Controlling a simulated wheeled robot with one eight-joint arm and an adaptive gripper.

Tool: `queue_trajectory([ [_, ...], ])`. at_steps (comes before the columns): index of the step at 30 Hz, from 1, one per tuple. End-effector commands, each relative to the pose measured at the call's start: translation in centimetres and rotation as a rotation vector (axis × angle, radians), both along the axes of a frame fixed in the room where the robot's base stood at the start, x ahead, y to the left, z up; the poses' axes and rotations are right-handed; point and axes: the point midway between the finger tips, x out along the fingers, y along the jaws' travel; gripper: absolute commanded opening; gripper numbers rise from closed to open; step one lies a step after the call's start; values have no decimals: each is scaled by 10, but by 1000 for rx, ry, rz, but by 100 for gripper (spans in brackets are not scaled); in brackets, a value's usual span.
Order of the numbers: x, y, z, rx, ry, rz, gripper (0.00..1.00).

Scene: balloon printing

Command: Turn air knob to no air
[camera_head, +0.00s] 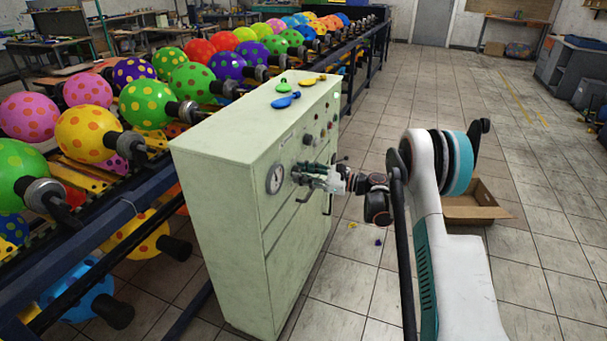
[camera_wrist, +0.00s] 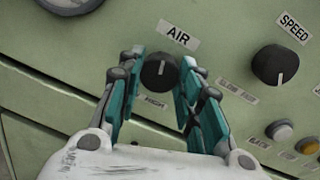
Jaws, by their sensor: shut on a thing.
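The air knob (camera_wrist: 160,72) is a round black dial below the "AIR" label in the wrist view. In the head view my gripper (camera_head: 328,178) reaches the front panel of the pale green cabinet (camera_head: 235,215) and hides the knob there.
The "SPEED" knob (camera_wrist: 275,65) sits right of the air knob, with small buttons (camera_wrist: 281,132) below it. A pressure gauge (camera_head: 275,178) is on the panel. Balloons (camera_head: 85,134) line racks behind the cabinet. An open cardboard box (camera_head: 475,205) lies on the floor at right.

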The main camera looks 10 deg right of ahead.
Motion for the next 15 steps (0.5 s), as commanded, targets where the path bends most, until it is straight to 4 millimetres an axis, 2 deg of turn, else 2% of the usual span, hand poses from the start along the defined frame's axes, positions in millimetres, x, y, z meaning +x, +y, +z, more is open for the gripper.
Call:
queue_trajectory([
  [8,0,0,0,-19,-26,0,9],
  [15,0,0,1,-93,-130,0,9],
])
